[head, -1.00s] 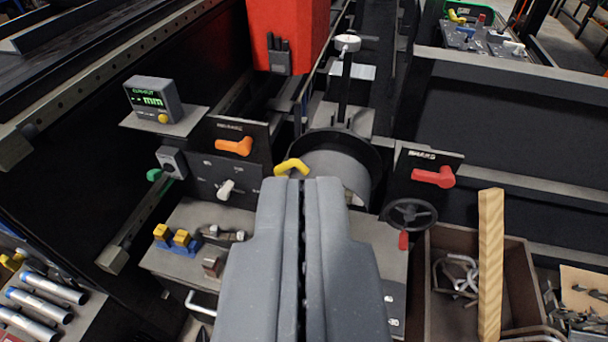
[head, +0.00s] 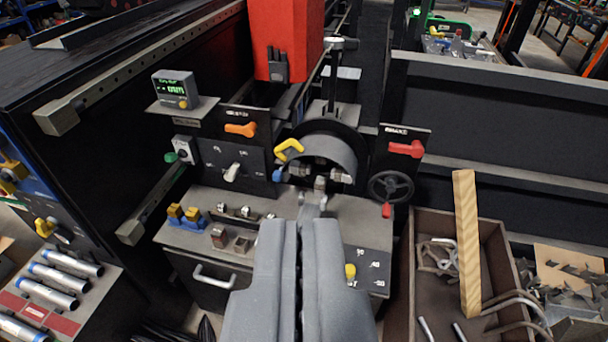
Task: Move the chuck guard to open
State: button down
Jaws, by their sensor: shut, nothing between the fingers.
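The chuck guard (head: 334,147) is a dark grey curved cover in front of a black round plate, right of centre. A bent yellow handle (head: 289,150) sits at its left edge, with a blue piece below. The guard arches over the top of the chuck, whose metal jaws (head: 321,180) show beneath it. My gripper (head: 299,222) is shut and empty, in front of and below the guard, apart from the handle. It hides part of the bench top.
An orange lever (head: 241,129) and a white selector (head: 231,173) are left of the guard. A red lever (head: 406,149) and a black handwheel (head: 390,187) are at right. A wooden bar (head: 466,240) stands in a bin (head: 408,270). A red block (head: 287,35) hangs above.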

aim_at(326, 146)
jog(key=z, duration=0.3)
jog(key=i, duration=1.3)
jog(key=z, duration=0.1)
